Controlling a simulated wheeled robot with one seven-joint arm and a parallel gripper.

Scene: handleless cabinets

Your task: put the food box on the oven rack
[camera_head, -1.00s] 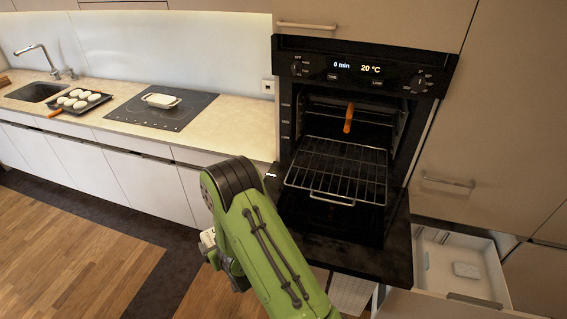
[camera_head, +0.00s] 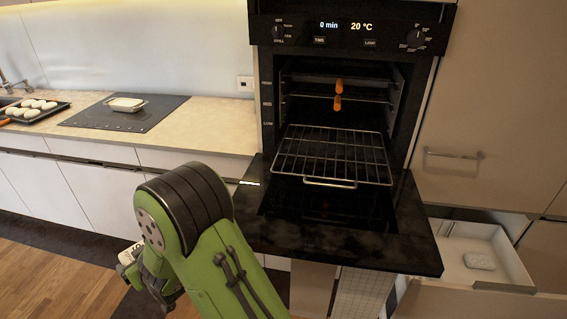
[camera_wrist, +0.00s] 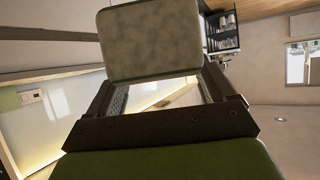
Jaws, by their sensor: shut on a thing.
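The food box (camera_wrist: 150,42), a pale container with rounded corners and a green rim, is between the fingers of my gripper (camera_wrist: 158,78) in the wrist view. My gripper is shut on it. In the head view my green arm hides most of the gripper; a small pale part (camera_head: 128,256) shows at the arm's left, low beside the counter. The wire oven rack (camera_head: 335,158) is slid partly out of the open oven (camera_head: 345,95) and looks empty. My gripper is left of the rack and apart from it.
The oven door (camera_head: 390,247) is folded down below the rack. Two orange things (camera_head: 338,95) show inside the oven. An open drawer (camera_head: 450,270) with a pale item (camera_head: 480,261) is at right. A white dish (camera_head: 126,103) sits on the cooktop (camera_head: 145,118); a baking tray (camera_head: 35,112) is left.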

